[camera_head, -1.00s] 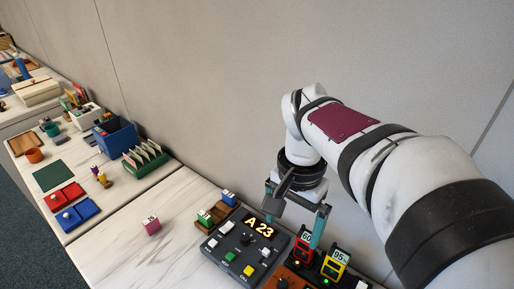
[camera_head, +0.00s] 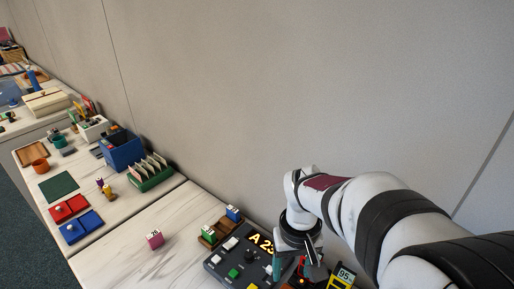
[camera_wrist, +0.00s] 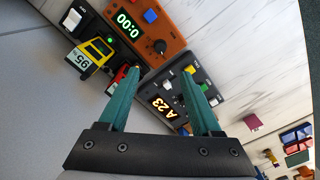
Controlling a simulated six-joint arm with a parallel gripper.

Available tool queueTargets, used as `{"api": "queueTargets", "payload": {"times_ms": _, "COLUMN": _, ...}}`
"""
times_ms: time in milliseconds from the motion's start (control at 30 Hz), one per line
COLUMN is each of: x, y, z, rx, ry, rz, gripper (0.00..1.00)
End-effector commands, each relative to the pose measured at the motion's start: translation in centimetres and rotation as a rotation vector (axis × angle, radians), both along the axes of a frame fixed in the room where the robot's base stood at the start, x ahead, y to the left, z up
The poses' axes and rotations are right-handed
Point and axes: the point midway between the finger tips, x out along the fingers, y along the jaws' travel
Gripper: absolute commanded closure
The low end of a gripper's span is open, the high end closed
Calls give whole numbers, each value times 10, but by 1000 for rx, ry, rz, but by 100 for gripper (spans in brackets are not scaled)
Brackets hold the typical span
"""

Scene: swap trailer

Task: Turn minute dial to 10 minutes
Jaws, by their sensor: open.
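The orange-brown timer box (camera_wrist: 180,35) shows a green 0:00 display (camera_wrist: 129,24) in the wrist view. A black dial (camera_wrist: 160,46) with a pointer sits on its face, near a blue button (camera_wrist: 151,15). I cannot read any minute marks. My gripper (camera_wrist: 162,73) is open and empty, its two teal fingers apart, with the dial beyond the fingertips and not touched. In the head view my gripper (camera_head: 292,268) is low over the right end of the table, and my arm and the picture edge hide most of the timer.
A dark grey panel (camera_wrist: 179,90) reading A 23, with coloured buttons and a knob, stands beside the timer. A pink cube (camera_head: 155,239) sits on the clear marble table to the left.

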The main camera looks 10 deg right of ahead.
Motion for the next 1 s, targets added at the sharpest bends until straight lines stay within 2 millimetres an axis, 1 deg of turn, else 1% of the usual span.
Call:
{"api": "queueTargets", "payload": {"times_ms": 100, "x": -3, "y": 0, "z": -35, "rx": 1, "ry": 9, "rz": -1, "gripper": 35}}
{"api": "queueTargets", "payload": {"times_ms": 300, "x": -3, "y": 1, "z": -94, "rx": 2, "ry": 10, "rz": -4, "gripper": 35}}
{"api": "queueTargets", "payload": {"times_ms": 433, "x": -3, "y": 1, "z": -120, "rx": 2, "ry": 7, "rz": -4, "gripper": 35}}
{"api": "queueTargets", "payload": {"times_ms": 500, "x": -2, "y": 1, "z": -129, "rx": 1, "ry": 6, "rz": -5, "gripper": 35}}
{"api": "queueTargets", "payload": {"times_ms": 600, "x": -2, "y": 1, "z": -135, "rx": 1, "ry": 4, "rz": -5, "gripper": 35}}
{"api": "queueTargets", "payload": {"times_ms": 900, "x": -2, "y": 1, "z": -138, "rx": 1, "ry": 2, "rz": -5, "gripper": 35}}
{"api": "queueTargets", "payload": {"times_ms": 967, "x": -2, "y": 1, "z": -138, "rx": 1, "ry": 2, "rz": -5, "gripper": 46}}
{"api": "queueTargets", "payload": {"times_ms": 1000, "x": -2, "y": 1, "z": -137, "rx": 1, "ry": 2, "rz": -5, "gripper": 53}}
